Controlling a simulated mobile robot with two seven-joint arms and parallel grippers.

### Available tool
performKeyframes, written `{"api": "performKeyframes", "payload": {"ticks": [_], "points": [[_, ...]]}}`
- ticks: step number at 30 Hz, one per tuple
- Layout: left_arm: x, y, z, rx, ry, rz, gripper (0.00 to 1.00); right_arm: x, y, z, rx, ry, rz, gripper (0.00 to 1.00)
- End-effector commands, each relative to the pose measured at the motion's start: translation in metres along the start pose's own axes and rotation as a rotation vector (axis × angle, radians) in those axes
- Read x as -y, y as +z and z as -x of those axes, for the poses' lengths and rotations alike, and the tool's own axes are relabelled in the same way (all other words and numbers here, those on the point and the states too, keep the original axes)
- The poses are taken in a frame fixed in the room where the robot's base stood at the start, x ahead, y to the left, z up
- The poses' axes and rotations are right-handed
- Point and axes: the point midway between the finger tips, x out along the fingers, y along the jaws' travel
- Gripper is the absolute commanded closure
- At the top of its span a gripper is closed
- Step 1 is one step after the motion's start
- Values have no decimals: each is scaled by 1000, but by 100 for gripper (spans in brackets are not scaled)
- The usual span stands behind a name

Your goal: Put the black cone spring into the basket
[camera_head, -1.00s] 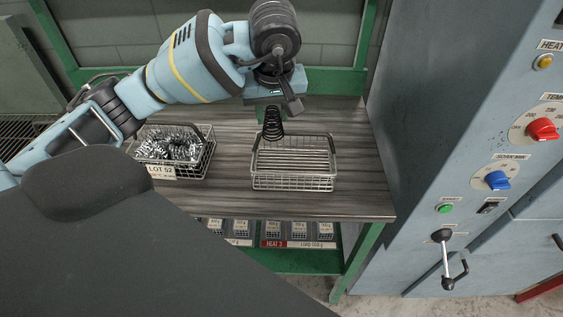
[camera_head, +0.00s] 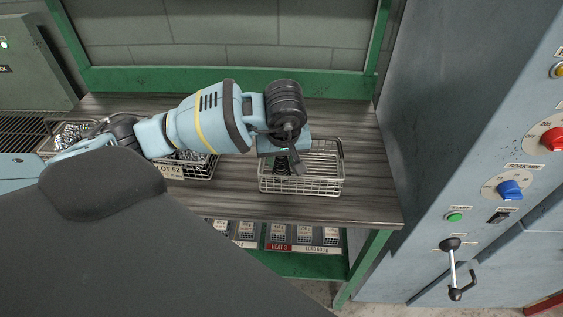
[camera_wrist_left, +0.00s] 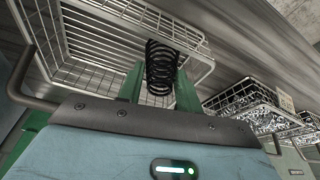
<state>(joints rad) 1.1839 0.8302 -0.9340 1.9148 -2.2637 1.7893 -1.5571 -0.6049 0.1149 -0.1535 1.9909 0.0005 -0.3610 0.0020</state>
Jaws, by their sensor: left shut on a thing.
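The black cone spring (camera_wrist_left: 162,66) is between the green fingers of my left gripper (camera_wrist_left: 158,92) in the left wrist view. In the head view my left gripper (camera_head: 290,165) is over the left part of the empty wire basket (camera_head: 320,185). The spring (camera_head: 281,167) shows there only partly, behind the gripper and within the basket's outline. The basket's wire wall and floor also show in the left wrist view (camera_wrist_left: 85,45). I cannot tell whether the spring touches the basket. My right gripper is not in view.
A wire basket labelled Lot 52 (camera_head: 172,173), full of silvery springs, stands to the left, partly behind my arm. Another filled basket (camera_head: 72,135) is farther left. A grey control cabinet (camera_head: 450,130) stands at the right. The wooden bench (camera_head: 365,190) is clear right of the empty basket.

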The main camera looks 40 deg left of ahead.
Motion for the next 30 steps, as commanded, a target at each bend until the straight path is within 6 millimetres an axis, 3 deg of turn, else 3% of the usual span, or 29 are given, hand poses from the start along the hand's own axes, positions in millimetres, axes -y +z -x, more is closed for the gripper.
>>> {"api": "performKeyframes", "payload": {"ticks": [4, 18, 19, 24, 30], "points": [[0, 5, -16, 1, -1, 0, 89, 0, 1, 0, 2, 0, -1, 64], [0, 6, -22, 1, -1, -1, 89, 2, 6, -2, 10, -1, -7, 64], [0, 6, -22, 1, -1, -1, 64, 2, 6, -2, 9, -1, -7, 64], [0, 6, -21, 0, 0, -1, 43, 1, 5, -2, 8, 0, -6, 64], [0, 6, -21, 0, 0, -1, 43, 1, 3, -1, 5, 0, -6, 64]]}}
